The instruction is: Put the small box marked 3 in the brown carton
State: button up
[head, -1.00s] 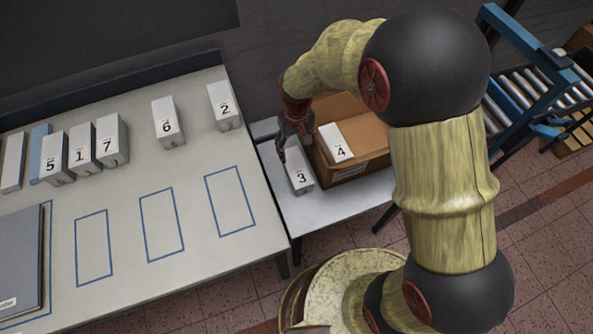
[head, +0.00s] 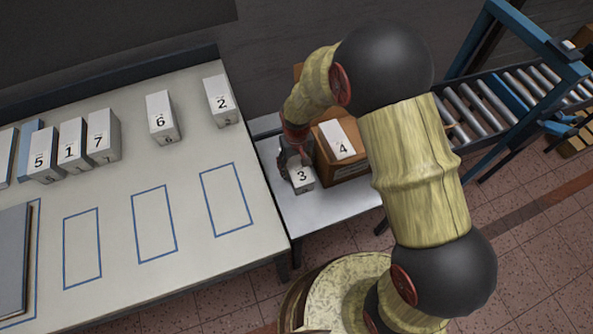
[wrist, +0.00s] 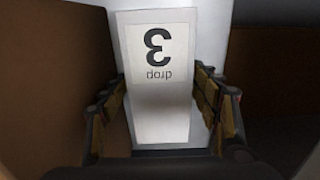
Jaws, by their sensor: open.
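The small white box marked 3 (head: 302,178) stands on the light side table (head: 335,213), left of the brown carton (head: 346,170). In the wrist view the box (wrist: 158,75) lies between the fingers, its label upside down. My gripper (head: 293,161) is low over the box; it also shows in the wrist view (wrist: 163,110), open, with a finger on each side and slight gaps. The carton's brown wall (wrist: 275,75) fills the right of the wrist view. A white box marked 4 (head: 338,139) shows at the carton; my arm hides part of the carton.
White boxes marked 2 (head: 221,101), 6 (head: 161,118), 7 (head: 103,134), 1 (head: 72,143) and 5 (head: 43,153) stand on the large table (head: 110,185) with blue outlines. A roller conveyor (head: 480,110) stands at the right.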

jog(key=shift+f, duration=0.7)
jog(key=shift+r, duration=0.1)
jog(key=shift+c, duration=0.5)
jog(key=c, duration=1.1)
jog(key=shift+o, duration=0.2)
jog(key=shift+r, duration=0.1)
